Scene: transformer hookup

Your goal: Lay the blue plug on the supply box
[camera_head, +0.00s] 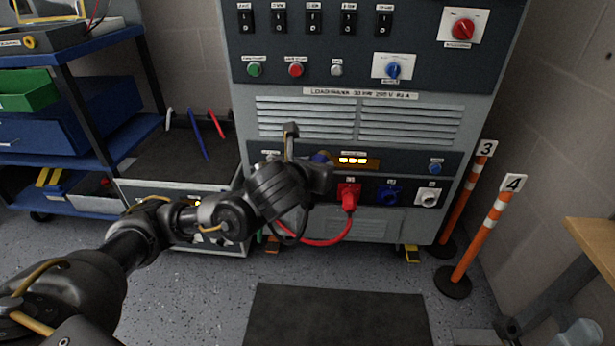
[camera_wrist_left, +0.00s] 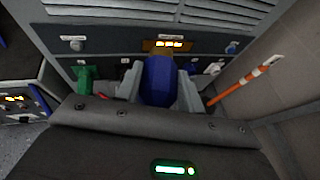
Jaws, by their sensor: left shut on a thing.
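The blue plug (camera_wrist_left: 158,82) is between the two fingers of my left gripper (camera_wrist_left: 160,92) in the wrist view. In the head view a small blue part of the plug (camera_head: 320,157) shows beside my left gripper (camera_head: 307,155), in front of the load bank; the wrist hides the rest. The low box with the dark flat top, which I take for the supply box (camera_head: 150,158), stands left of the load bank. The plug is apart from that top, to its right. My right gripper is not in view.
The load bank (camera_head: 360,82) fills the middle. A red plug (camera_head: 348,197) with a red cable sits in its front, beside a blue socket (camera_head: 388,195) and a white one (camera_head: 428,198). Coloured leads (camera_head: 200,135) stand over the dark top. Orange posts (camera_head: 478,238) are at right.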

